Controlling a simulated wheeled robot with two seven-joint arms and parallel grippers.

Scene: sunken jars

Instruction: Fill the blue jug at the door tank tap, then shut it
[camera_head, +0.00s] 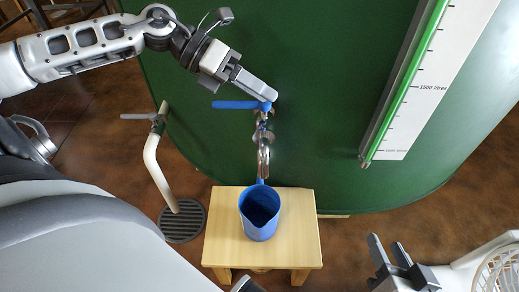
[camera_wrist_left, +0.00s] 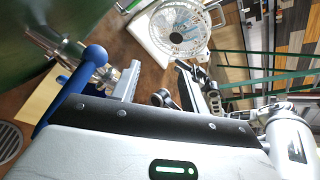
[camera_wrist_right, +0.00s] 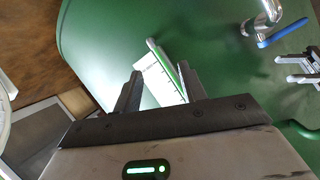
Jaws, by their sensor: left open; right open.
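The blue jug (camera_head: 260,225) stands upright on a wooden stool (camera_head: 222,248), its handle toward the tank. The metal tap spout (camera_head: 264,158) comes down at the jug's back rim; I cannot make out any water. The tap's blue lever (camera_head: 232,104) points left, crosswise to the spout. It also shows in the left wrist view (camera_wrist_left: 72,88), beside the fingers, and in the right wrist view (camera_wrist_right: 283,33). My left gripper (camera_head: 268,93) is open at the lever's right end, with nothing between its fingers (camera_wrist_left: 157,78). My right gripper (camera_head: 388,250) is open and empty, right of the stool.
The green tank (camera_head: 320,100) fills the back, with a litre scale (camera_head: 420,85) on it. A white pipe with a grey-levered valve (camera_head: 155,160) stands left, over a floor drain (camera_head: 182,222). A white fan (camera_head: 497,270) is at the lower right.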

